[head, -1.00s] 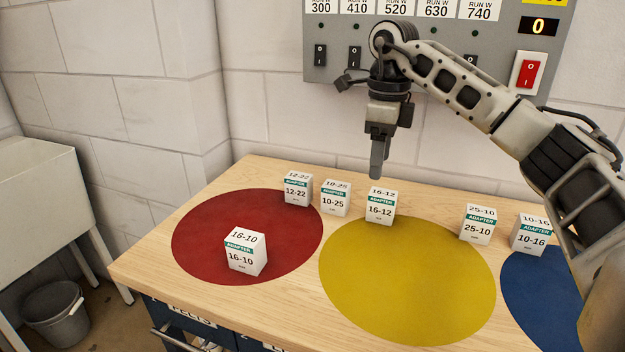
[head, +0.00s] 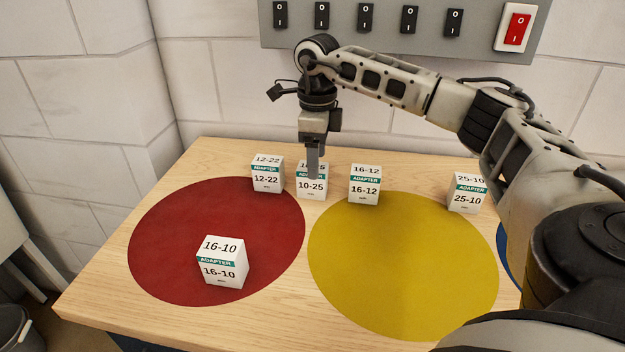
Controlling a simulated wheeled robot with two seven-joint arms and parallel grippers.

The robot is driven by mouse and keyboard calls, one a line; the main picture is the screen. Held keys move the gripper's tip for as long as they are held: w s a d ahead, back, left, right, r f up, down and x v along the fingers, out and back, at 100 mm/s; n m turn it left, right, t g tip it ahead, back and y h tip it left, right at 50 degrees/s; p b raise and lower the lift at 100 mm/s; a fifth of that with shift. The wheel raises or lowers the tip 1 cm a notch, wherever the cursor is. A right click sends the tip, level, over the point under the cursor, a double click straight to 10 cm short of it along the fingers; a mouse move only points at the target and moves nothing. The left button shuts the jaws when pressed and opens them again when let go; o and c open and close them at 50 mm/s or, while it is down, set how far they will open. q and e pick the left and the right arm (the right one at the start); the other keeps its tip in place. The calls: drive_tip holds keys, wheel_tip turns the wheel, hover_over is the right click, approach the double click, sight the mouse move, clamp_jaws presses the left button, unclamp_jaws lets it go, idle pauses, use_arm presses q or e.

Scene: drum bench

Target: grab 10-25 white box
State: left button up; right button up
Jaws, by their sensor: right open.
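The white box labelled 10-25 (head: 311,189) stands upright at the back of the wooden bench, between the 12-22 box (head: 267,174) and the 16-12 box (head: 364,185). My right gripper (head: 313,172) points straight down, with its fingers in front of the upper part of the 10-25 box in the picture and covering some of its top label. The gripper is open, though its fingers overlap from this angle. I cannot tell whether it touches the box. My left gripper is not in view.
The 25-10 box (head: 467,193) stands at the back right, and the 16-10 box (head: 223,263) stands on the red circle (head: 160,245). The yellow circle (head: 405,270) is empty. A grey switch panel (head: 385,28) hangs on the wall behind.

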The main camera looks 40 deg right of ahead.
sight(314, 189)
drive_tip(key=shift+w+a+f+p, duration=0.1)
drive_tip(key=shift+a+f+p, duration=0.1)
drive_tip(key=shift+f, duration=1.15)
drive_tip(key=shift+w+a+f+p, duration=0.1)
drive_tip(key=shift+a+f, duration=0.05)
drive_tip(key=shift+f, duration=1.2)
drive_tip(key=c, duration=1.1)
